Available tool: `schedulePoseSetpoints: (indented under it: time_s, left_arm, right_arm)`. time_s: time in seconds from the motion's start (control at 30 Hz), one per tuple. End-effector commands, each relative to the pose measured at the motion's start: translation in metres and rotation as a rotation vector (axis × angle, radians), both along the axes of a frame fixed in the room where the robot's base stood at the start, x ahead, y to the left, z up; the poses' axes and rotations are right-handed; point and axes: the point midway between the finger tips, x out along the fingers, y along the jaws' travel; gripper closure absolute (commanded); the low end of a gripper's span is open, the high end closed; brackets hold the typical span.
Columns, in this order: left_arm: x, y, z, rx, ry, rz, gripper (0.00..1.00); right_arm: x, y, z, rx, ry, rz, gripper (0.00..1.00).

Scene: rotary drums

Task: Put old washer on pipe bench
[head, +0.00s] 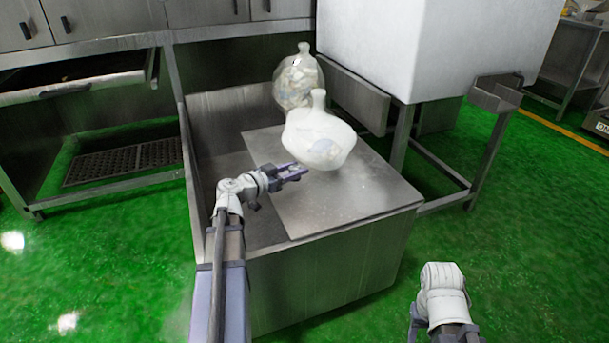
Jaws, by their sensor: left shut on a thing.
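My left gripper (290,172) reaches in from the left, over the metal top of a steel basin unit. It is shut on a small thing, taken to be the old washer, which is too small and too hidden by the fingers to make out. The fingertips are just left of and below a pale, full plastic bag (318,140); I cannot tell whether they touch it. Of my right arm only a white joint and links show at the bottom right; its gripper is out of view. I cannot tell which surface is the pipe bench.
The steel unit (330,270) has a flat plate (350,205) with free room at its front right. A second filled bag (298,85) is behind the first. A large white tank (430,45) stands behind right. A steel counter (110,45) is at left. Green floor surrounds these.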

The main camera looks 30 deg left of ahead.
Motion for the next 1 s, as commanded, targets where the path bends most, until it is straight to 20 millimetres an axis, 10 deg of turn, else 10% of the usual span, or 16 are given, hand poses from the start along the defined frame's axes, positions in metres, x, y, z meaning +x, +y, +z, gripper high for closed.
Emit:
schedulePoseSetpoints:
  time_s: [0.87,0.9,1.0]
  left_arm:
    - [0.038,-0.012,-0.033,0.0,0.0,-0.001,1.0]
    - [0.038,-0.012,-0.031,0.0,0.0,-0.001,0.51]
    - [0.038,-0.012,-0.03,0.0,0.0,-0.001,0.39]
  right_arm:
    - [0.0,0.0,-0.033,0.0,-0.001,-0.007,0.5]
    - [0.0,0.0,-0.031,0.0,-0.001,-0.007,0.5]
    - [0.0,0.0,-0.03,0.0,-0.001,-0.007,0.5]
